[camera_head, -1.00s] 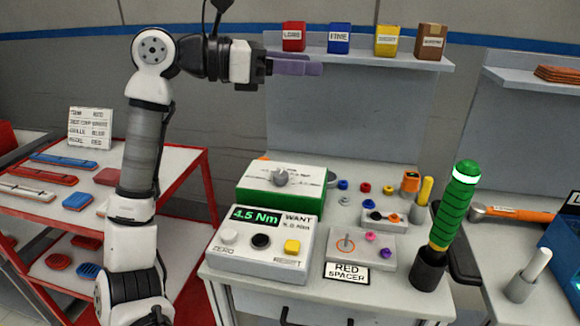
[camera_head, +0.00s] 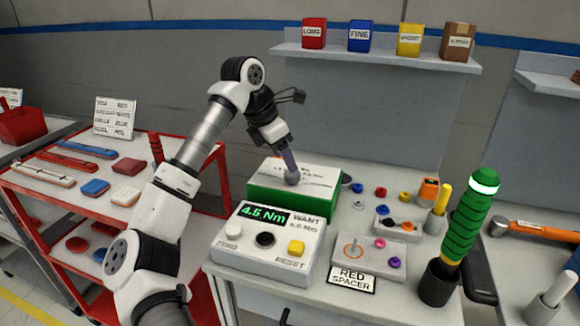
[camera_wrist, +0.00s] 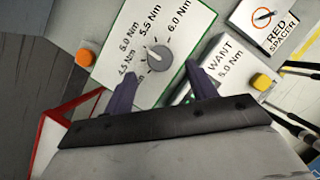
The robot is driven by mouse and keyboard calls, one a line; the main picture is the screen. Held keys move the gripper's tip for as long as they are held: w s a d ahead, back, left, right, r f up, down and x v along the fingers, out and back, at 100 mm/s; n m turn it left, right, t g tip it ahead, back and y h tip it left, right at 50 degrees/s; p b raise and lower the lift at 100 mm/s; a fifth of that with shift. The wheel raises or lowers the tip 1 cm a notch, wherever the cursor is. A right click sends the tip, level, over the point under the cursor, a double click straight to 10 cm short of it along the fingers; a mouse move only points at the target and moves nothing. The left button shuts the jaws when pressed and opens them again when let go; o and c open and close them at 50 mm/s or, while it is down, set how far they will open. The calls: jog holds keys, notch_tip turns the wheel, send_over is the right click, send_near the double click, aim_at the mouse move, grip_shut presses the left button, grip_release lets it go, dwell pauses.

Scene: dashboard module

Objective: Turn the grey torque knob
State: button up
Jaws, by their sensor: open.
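The grey torque knob (camera_wrist: 158,57) sits on the white top of the green box (camera_head: 290,201), ringed by marks from 4.5 to 6.0 Nm. In the wrist view it shows between and ahead of my two open purple fingers, with nothing held. In the head view my gripper (camera_head: 291,172) points down over the box and hides the knob. I cannot tell whether the fingers touch it. The display box (camera_head: 268,247) in front reads 4.5 Nm in green. Its WANT label reads 5.0 Nm in the wrist view.
A green-handled tool (camera_head: 468,230) stands upright in a black holder at the right. Small coloured knobs and a spacer plate (camera_head: 372,249) lie right of the boxes. A red cart (camera_head: 205,155) with parts is at the left. A shelf (camera_head: 375,60) with several boxes hangs behind.

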aim_at(292, 178)
jog(key=x, duration=0.4)
jog(key=shift+w+d+f, duration=0.1)
jog(key=shift+d+f, duration=0.1)
jog(key=shift+f, duration=0.15)
jog(key=c, duration=1)
